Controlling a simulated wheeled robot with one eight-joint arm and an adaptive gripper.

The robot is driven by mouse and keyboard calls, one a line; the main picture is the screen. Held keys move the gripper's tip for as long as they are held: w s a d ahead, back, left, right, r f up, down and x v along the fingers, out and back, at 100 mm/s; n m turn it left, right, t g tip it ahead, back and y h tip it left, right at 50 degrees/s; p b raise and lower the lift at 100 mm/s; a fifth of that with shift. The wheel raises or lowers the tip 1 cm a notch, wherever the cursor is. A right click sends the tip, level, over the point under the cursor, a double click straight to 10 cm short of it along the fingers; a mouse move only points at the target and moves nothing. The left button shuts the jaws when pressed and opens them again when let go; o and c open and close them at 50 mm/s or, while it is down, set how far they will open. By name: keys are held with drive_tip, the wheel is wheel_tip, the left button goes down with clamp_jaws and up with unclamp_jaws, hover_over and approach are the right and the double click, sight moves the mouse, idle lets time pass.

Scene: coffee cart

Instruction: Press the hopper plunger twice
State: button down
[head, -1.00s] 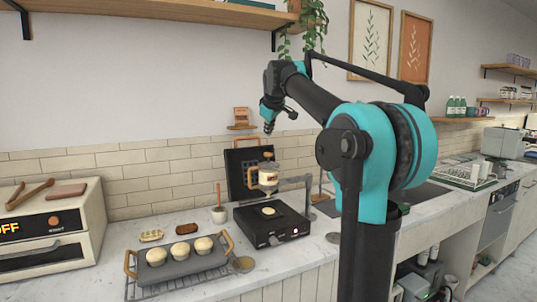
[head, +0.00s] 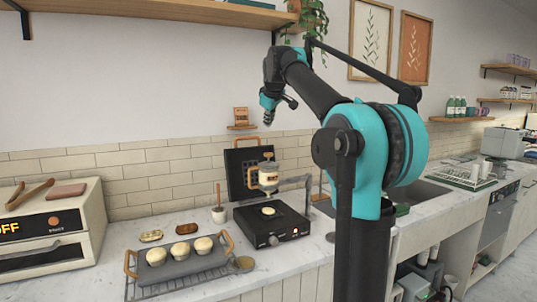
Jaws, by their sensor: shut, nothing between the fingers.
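The hopper (head: 268,176) is a small clear container with a pale filling and an orange-brown handle on its left, held on a grey swing arm over a black cooker. Its plunger (head: 268,156) shows as a small knob at the top. My gripper (head: 268,122) is shut and empty, pointing down in the air above the plunger, with a clear gap between them. A round pale piece of batter (head: 268,211) lies on the black cooker (head: 272,226) below the hopper.
A muffin tray (head: 180,262) with three muffins sits on a wire rack at the front left. A toaster oven (head: 50,235) stands at far left. A black waffle iron (head: 240,170) stands open behind the hopper. A wall shelf (head: 200,12) hangs above.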

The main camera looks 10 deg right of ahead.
sight(269, 153)
idle(0.4)
drive_tip(key=shift+f, duration=4.25)
drive_tip(key=shift+f, duration=0.15)
drive_tip(key=shift+f, duration=0.25)
drive_tip(key=shift+f, duration=0.75)
drive_tip(key=shift+r, duration=1.15)
